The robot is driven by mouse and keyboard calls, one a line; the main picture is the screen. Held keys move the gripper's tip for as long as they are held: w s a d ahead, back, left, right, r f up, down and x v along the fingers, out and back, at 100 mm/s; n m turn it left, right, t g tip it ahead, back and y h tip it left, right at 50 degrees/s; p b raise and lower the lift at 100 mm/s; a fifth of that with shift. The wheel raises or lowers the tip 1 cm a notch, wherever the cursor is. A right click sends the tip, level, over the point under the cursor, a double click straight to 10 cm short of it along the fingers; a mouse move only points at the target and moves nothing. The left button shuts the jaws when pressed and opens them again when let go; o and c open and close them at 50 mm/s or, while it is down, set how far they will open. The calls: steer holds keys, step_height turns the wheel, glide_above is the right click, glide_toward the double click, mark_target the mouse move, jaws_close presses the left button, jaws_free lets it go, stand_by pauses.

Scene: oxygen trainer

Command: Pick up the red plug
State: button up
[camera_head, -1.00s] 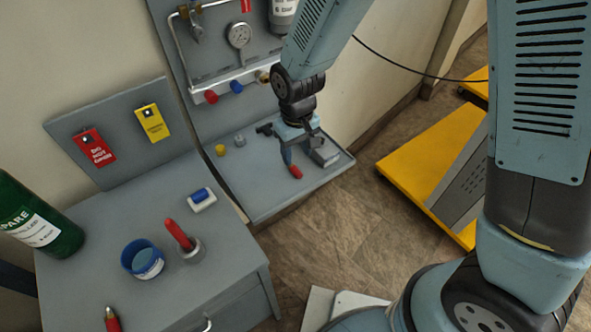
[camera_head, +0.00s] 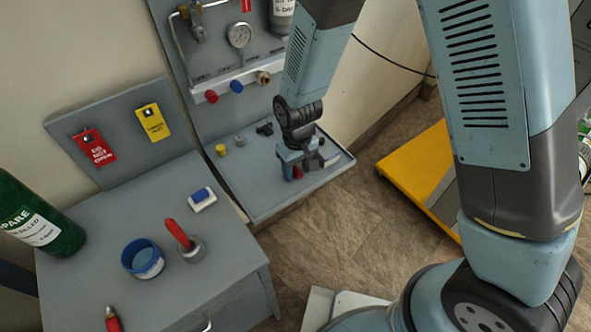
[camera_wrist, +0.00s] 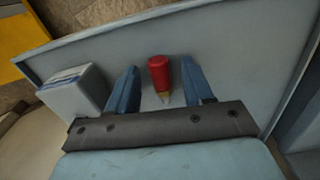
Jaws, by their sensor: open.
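The red plug (camera_wrist: 158,75) has a red body and a brass-coloured tip. It lies on the grey shelf under the gauge panel. In the wrist view it is between the two blue fingers of my gripper (camera_wrist: 160,68), which are apart, with a gap on each side of it.
A pale grey block (camera_wrist: 72,93) stands just left of my gripper in the wrist view. A yellow knob (camera_head: 221,150) and small dark fittings are left on the shelf (camera_head: 250,190). Red and blue caps (camera_head: 236,86) line the manifold above. A grey cabinet stands nearer.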

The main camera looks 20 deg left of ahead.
jaws_close()
stand_by(0.3)
stand_by(1.1)
